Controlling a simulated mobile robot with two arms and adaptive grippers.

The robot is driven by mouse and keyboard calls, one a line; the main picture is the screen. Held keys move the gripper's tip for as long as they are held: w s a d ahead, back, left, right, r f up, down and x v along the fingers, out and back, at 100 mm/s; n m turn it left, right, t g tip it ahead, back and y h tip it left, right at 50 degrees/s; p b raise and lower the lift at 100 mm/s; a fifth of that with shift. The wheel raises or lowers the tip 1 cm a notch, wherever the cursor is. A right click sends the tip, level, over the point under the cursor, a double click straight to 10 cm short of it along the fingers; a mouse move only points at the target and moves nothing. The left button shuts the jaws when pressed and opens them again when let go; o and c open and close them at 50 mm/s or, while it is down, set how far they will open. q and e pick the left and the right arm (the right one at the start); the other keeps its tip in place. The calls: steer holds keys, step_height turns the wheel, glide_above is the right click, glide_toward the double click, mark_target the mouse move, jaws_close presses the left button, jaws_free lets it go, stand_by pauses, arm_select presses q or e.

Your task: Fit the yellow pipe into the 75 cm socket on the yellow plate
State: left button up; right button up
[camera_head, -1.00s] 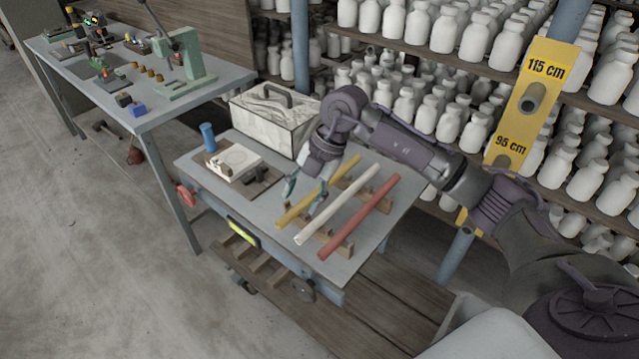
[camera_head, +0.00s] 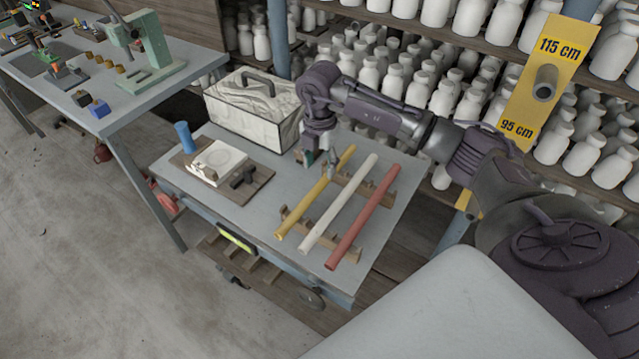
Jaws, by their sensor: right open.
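The yellow pipe (camera_head: 304,208) lies on wooden rests on the cart top, left of a white pipe (camera_head: 339,204) and a red pipe (camera_head: 362,217). My right gripper (camera_head: 319,167) points down at the yellow pipe's upper half, fingers open. I cannot tell whether the fingers straddle the pipe or stand beside it. The yellow plate (camera_head: 522,103) is on a blue post at the right, with labels 115 cm and 95 cm and a grey socket (camera_head: 545,83) below the 115 cm label. My arm hides its lower part; a 75 cm label is not visible. My left gripper is not in view.
The cart top (camera_head: 230,222) also carries a marbled toolbox (camera_head: 254,107) and a board with a white block (camera_head: 216,160) and a blue cylinder (camera_head: 184,137). A workbench (camera_head: 150,95) stands at left. Shelves of white bottles (camera_head: 400,75) fill the back.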

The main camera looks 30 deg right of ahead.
mark_target(320, 183)
steer(key=shift+f, duration=0.45)
steer(key=shift+s+a+f+p, duration=0.1)
steer(key=shift+s+f+p, duration=0.1)
steer(key=shift+f+p, duration=0.8)
step_height(320, 183, down, 3)
steer(key=shift+r, duration=0.1)
steer(key=shift+f, duration=0.25)
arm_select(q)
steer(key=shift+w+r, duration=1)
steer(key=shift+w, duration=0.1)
arm_select(e)
steer(key=shift+w, duration=0.1)
jaws_close()
